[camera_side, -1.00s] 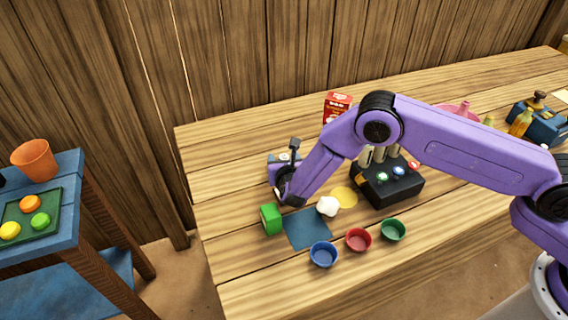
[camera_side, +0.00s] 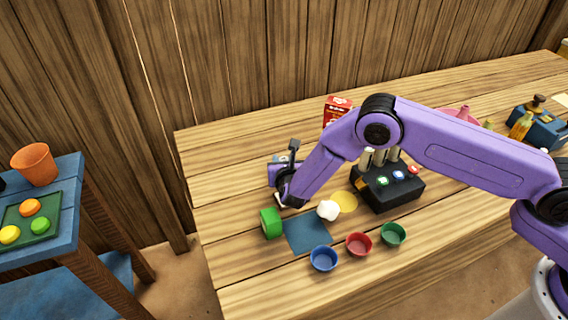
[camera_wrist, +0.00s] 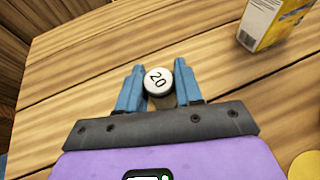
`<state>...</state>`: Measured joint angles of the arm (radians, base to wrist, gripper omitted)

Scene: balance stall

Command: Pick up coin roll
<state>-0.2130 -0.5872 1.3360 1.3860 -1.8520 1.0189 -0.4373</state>
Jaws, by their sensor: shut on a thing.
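The coin roll (camera_wrist: 157,82) stands out in the wrist view as a pale cylinder with a white end marked "20". It sits between the two blue fingers of my gripper (camera_wrist: 160,88), which is shut on it. In the side view my gripper (camera_side: 281,203) is low over the left part of the table, behind the green block. I cannot make out the coin roll there. Whether it touches the table is unclear.
A green block (camera_side: 270,223), a dark blue mat (camera_side: 307,233) and a white lump (camera_side: 328,210) lie near my gripper. Blue (camera_side: 323,258), red (camera_side: 358,244) and green (camera_side: 393,234) bowls line the front. A black box (camera_side: 392,191) stands right, a red carton (camera_side: 337,108) behind.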

